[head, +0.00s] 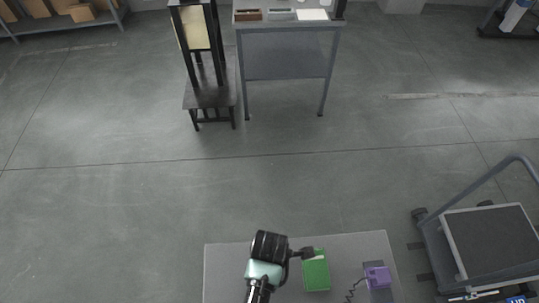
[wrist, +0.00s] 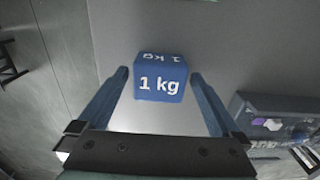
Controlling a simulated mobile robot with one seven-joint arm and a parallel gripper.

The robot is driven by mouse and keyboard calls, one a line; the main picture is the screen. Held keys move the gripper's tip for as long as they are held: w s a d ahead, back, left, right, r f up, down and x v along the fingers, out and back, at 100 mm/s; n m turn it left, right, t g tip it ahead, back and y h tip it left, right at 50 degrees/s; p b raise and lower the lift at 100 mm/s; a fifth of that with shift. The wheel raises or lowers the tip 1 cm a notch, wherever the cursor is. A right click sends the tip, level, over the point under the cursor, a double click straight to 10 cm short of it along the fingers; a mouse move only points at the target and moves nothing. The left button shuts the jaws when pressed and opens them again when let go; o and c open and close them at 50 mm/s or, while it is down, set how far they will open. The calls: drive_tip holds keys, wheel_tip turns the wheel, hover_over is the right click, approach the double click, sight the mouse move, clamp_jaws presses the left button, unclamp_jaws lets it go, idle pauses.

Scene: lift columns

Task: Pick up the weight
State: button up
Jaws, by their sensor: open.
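The weight is a blue cube (wrist: 160,82) marked "1 kg" in white on two visible faces. In the wrist view it sits upright on a grey surface (wrist: 220,45), centred between the fingertips of my gripper (wrist: 160,76). The fingers are open, with a gap showing on each side of the cube. I cannot tell how deep the cube lies between them. In the head view my gripper (head: 303,253) is over the grey table at the bottom, and the blue weight is not visible there.
On the grey table (head: 225,262) are a green box (head: 316,272), close beside my gripper, and a purple object (head: 377,277) at the right. A cart (head: 490,240) stands right of the table. A bench (head: 285,55) and a dark chair (head: 208,95) stand far back. Floor between is clear.

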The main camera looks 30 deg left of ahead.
drive_tip(key=shift+f, duration=0.5)
clamp_jaws()
drive_tip(key=shift+w+r, duration=0.1)
